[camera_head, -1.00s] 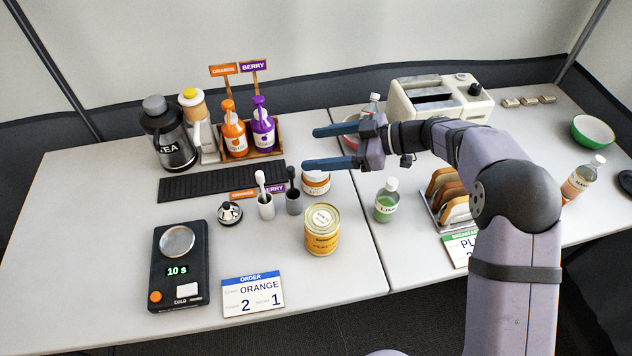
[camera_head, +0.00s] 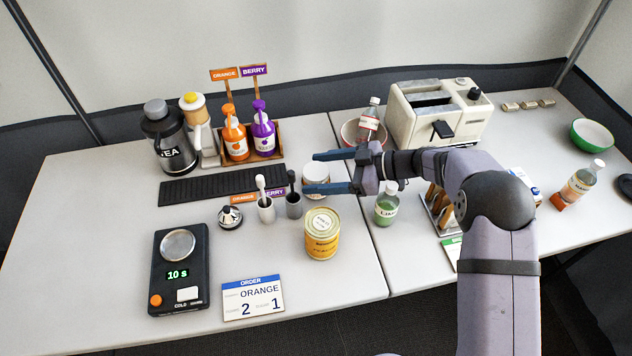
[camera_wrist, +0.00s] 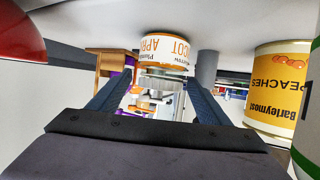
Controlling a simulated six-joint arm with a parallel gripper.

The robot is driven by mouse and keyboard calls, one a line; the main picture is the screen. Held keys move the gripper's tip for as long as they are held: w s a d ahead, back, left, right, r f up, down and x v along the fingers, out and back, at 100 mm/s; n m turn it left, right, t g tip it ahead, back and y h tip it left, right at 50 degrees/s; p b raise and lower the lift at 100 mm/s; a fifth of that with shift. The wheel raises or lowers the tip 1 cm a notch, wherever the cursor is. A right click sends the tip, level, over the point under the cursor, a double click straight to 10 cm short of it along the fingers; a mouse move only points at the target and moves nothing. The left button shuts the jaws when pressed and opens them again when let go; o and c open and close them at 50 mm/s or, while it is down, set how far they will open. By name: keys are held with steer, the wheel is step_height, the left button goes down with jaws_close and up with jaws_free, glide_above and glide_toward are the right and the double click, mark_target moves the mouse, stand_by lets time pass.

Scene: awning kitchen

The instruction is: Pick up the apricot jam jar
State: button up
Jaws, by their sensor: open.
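The apricot jam jar (camera_head: 316,182) is a short jar with a white and orange label. In the head view it shows between the fingers of my gripper (camera_head: 311,172), partly hidden by the nearer finger. The wrist view is upside down; the jar (camera_wrist: 166,48) appears there straight ahead, between the two finger lines near their tips. My gripper (camera_wrist: 162,80) is open, with a finger to either side of the jar's line. Nothing is held. I cannot tell whether a finger touches the jar.
A yellow peaches can (camera_head: 322,236) stands just in front of the jar. A green-labelled bottle (camera_head: 386,207) stands under my arm, and a red-rimmed bowl (camera_head: 352,132) lies behind.

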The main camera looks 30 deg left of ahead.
steer(key=shift+x, duration=2.5)
steer(key=shift+d, duration=0.1)
steer(key=c, duration=1.3)
steer(key=shift+c, duration=0.2)
steer(key=shift+r, duration=0.15)
step_height(320, 180, up, 10)
